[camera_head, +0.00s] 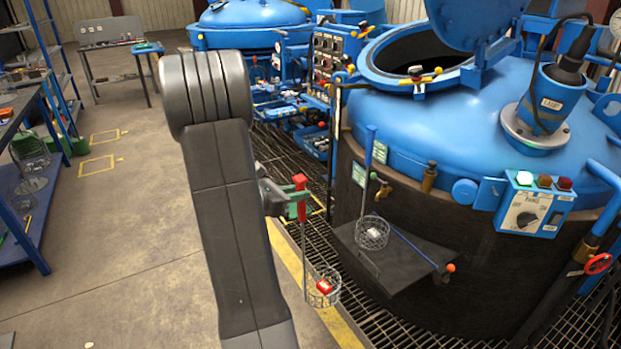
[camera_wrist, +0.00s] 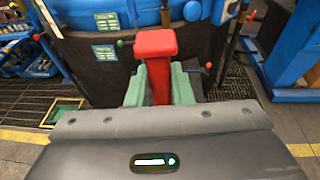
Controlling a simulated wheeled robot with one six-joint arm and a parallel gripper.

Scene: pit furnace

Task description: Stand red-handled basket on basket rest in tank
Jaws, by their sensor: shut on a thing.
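My gripper (camera_head: 292,202) is shut on the red handle of the red-handled basket (camera_head: 322,293). The basket is a small wire basket on a long rod, hanging upright above the floor grating, with a red and white item inside. In the wrist view the red handle (camera_wrist: 156,45) stands between my green fingertips. The tank (camera_head: 455,110) is the big blue-topped vessel at right, its round hatch open and its inside dark. The basket rest inside the tank cannot be made out.
A blue-handled wire basket (camera_head: 372,232) stands on a dark shelf (camera_head: 405,262) on the tank's front. A blue rod with an orange knob lies there too. A control box (camera_head: 530,206) and a motor (camera_head: 548,100) sit at right. Blue shelving (camera_head: 30,185) stands at left; open floor lies between.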

